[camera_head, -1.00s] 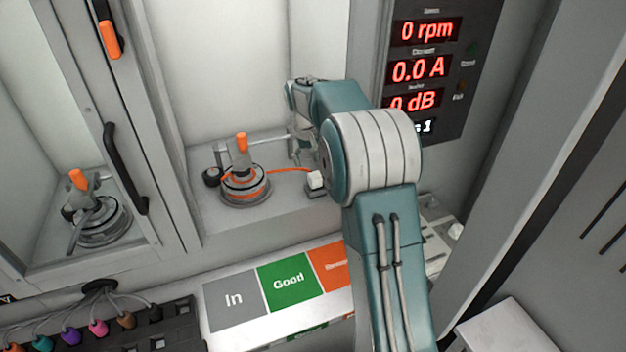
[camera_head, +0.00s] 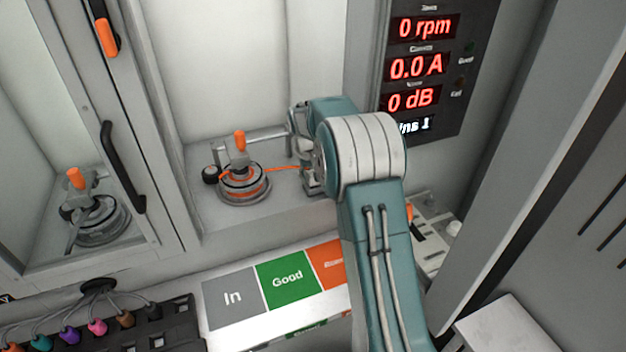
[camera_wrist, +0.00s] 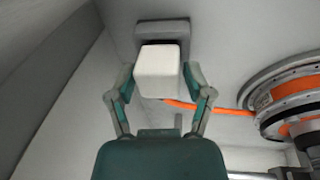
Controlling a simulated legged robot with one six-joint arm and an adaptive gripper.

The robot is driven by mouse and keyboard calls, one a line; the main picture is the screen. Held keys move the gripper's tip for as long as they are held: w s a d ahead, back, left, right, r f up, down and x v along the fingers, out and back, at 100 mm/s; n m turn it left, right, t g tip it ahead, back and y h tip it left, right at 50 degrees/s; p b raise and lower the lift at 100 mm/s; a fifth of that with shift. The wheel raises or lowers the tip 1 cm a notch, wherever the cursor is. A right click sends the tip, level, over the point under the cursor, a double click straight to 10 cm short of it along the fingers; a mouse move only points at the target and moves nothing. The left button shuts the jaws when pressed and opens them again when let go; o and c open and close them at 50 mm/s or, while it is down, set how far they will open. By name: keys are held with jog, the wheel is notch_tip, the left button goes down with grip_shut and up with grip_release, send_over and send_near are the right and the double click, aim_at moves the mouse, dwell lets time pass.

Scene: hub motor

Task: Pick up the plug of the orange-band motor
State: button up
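The orange-band motor (camera_head: 243,184) sits on the booth floor under a clamp with an orange handle. In the wrist view the motor (camera_wrist: 290,100) is at the right, and its orange cable (camera_wrist: 215,109) runs left to the white plug (camera_wrist: 158,72). The plug is in front of a grey holder (camera_wrist: 162,30) and stands between the fingers of my gripper (camera_wrist: 159,75). The fingers are spread on both sides of it, with slight gaps showing. In the head view my gripper (camera_head: 312,180) is low at the cable's right end, and the plug is hidden there.
The display panel (camera_head: 425,70) is at the right of the booth. A sliding door with a black handle (camera_head: 123,168) is at the left. The In/Good/orange label strip (camera_head: 285,280) lies in front. Colored plugs on a black rack (camera_head: 120,330) are at lower left.

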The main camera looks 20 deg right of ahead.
jog(key=c, duration=0.4)
jog(key=shift+o, duration=0.2)
